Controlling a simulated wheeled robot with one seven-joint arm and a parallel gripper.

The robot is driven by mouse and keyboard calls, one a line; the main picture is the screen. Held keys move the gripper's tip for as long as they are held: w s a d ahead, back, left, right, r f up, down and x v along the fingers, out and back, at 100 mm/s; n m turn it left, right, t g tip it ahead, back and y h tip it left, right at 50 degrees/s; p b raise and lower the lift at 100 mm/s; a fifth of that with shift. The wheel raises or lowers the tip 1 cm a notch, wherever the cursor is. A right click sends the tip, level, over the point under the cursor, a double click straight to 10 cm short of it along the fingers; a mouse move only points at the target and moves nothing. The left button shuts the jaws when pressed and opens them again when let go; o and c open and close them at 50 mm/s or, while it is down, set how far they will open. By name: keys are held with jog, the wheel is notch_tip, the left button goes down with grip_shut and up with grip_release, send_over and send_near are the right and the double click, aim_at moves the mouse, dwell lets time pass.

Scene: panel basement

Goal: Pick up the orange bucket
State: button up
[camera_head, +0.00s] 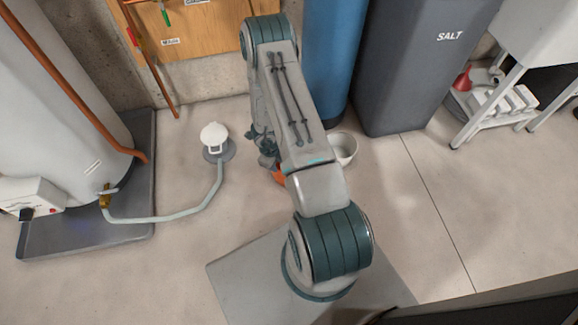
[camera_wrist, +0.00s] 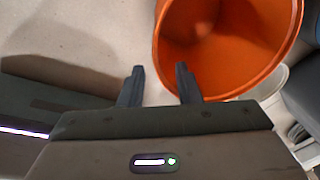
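The orange bucket (camera_wrist: 228,45) fills the upper right of the wrist view, and I look into its open top. In the head view only a small orange part of it (camera_head: 279,175) shows beside my arm; the arm hides the rest.
A white bucket (camera_head: 345,148) stands right of my arm, near the blue cylinder (camera_head: 333,60) and grey salt bin (camera_head: 410,70). A floor drain (camera_head: 218,150) with a hose (camera_head: 190,212) from the tank (camera_head: 60,100) lies left.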

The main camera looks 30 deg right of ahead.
jog(key=f, duration=0.2)
jog(key=f+b, duration=0.1)
jog(key=shift+d, duration=0.25)
jog(key=shift+w+d+f+b, duration=0.1)
jog(key=shift+f+b, duration=0.7)
jog(key=shift+f, duration=0.55)
jog(key=shift+w+d+f+b, duration=0.1)
jog(key=shift+f+b, duration=0.65)
jog(key=shift+f, duration=0.6)
jog(key=shift+r, duration=0.1)
grip_shut()
